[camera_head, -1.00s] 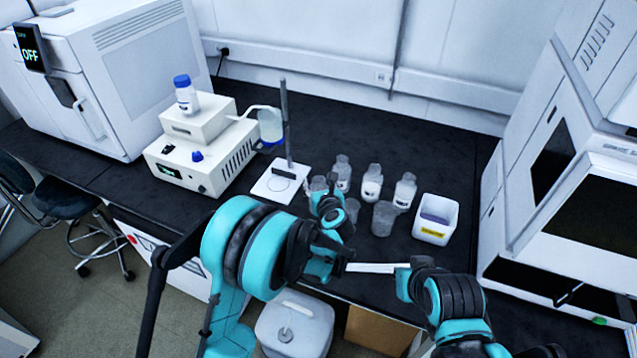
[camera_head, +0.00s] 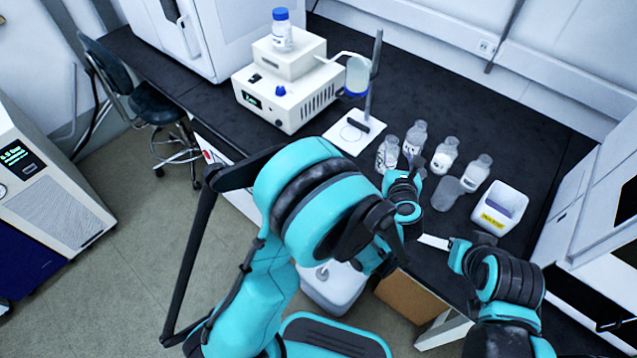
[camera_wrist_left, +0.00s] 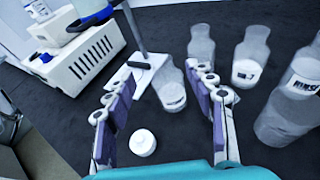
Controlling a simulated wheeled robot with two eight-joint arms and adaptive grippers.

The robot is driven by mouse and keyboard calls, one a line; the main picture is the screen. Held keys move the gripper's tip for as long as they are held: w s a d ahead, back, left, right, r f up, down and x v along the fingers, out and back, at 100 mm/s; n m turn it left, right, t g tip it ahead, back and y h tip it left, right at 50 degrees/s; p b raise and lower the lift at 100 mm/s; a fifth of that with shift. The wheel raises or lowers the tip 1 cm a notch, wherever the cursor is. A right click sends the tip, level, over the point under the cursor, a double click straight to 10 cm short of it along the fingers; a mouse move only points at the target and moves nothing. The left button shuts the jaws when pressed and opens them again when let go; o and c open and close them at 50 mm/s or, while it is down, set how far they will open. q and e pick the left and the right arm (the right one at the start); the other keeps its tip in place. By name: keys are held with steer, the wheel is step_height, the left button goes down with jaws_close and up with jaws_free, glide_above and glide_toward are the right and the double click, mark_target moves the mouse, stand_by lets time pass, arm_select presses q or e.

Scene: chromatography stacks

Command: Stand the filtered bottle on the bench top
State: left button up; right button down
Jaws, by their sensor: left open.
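Several clear bottles with white labels stand on the black bench top (camera_head: 545,128). The leftmost bottle (camera_head: 388,153) is closest to my left gripper (camera_head: 402,200); no label that I can read says which bottle is the filtered one. In the left wrist view my left gripper (camera_wrist_left: 163,108) is open. A clear bottle (camera_wrist_left: 170,88) stands just beyond its fingertips, and a small round white piece (camera_wrist_left: 142,142) sits between the fingers, apart from both. A blue-capped bottle (camera_head: 282,32) stands on the white instrument. My right gripper (camera_head: 462,255) is near the bench front; its fingers are unclear.
A white instrument (camera_head: 290,95) and a stand with a white base plate (camera_head: 348,138) are behind to the left. A clear beaker (camera_head: 447,193) and a white bin (camera_head: 503,203) with a yellow label are to the right. The bench behind the bottles is clear.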

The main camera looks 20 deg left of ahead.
arm_select(q)
step_height(320, 180, up, 20)
steer(key=a+m+t+h, duration=0.2)
steer(key=m+t+h, duration=0.3)
steer(key=m, duration=1.1)
steer(key=s+a+f+m+g+y, duration=0.1)
steer(key=s+a+f+m+g, duration=0.5)
steer(key=s+a+m, duration=0.3)
steer(key=s+a+f+m+g+y, duration=0.1)
steer(key=s+a+f+m+g, duration=0.5)
steer(key=s+a+f+m, duration=0.3)
steer(key=s+m, duration=0.3)
steer(key=s, duration=0.3)
steer(key=shift+s+m, duration=0.2)
steer(key=shift+m, duration=0.1)
